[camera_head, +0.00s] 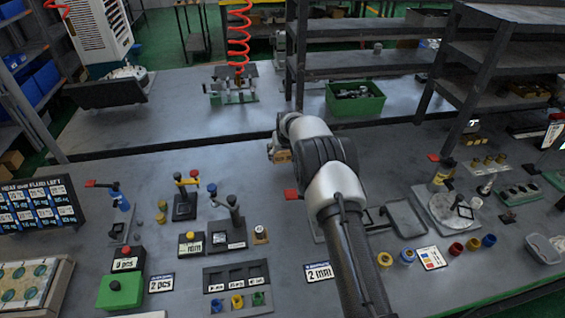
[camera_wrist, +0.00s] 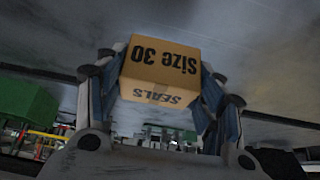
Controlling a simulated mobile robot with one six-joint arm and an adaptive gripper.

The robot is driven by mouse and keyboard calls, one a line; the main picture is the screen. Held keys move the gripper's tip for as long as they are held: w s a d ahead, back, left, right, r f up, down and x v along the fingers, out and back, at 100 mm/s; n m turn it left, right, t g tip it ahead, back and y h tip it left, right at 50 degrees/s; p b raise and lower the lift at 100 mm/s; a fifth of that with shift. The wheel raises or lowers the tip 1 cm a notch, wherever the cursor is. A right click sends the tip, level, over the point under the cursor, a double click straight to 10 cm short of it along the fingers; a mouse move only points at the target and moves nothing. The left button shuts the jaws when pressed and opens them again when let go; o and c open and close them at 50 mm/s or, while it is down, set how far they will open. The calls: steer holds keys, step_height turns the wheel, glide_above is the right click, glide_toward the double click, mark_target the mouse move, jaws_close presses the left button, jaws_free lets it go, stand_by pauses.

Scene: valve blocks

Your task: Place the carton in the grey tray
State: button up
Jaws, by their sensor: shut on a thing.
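The carton (camera_wrist: 163,62) is a small brown box marked "Size 30" and "SEALS". In the wrist view it sits between the two fingers of my gripper (camera_wrist: 160,88), which is shut on it. The lettering appears upside down. In the head view a small part of the carton (camera_head: 282,156) shows beside my gripper (camera_head: 274,150), mostly hidden by my arm, over the middle of the bench. A shallow grey tray (camera_head: 407,218) lies on the bench to the right of my arm. A grey bin (camera_head: 543,250) stands at the far right edge.
A round plate (camera_head: 453,210) with a yellow bottle (camera_head: 441,176) stands right of the tray. Yellow, blue and red rings lie in front of it. A green crate (camera_head: 355,100) stands on the back bench near shelves. Valve fixtures and signs fill the left; the bench left of my gripper is fairly clear.

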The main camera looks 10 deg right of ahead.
mark_target(283, 158)
steer(key=shift+f+b, duration=0.5)
steer(key=shift+f, duration=1.4)
steer(key=shift+f, duration=0.1)
steer(key=shift+f, duration=0.15)
steer(key=o, duration=1.1)
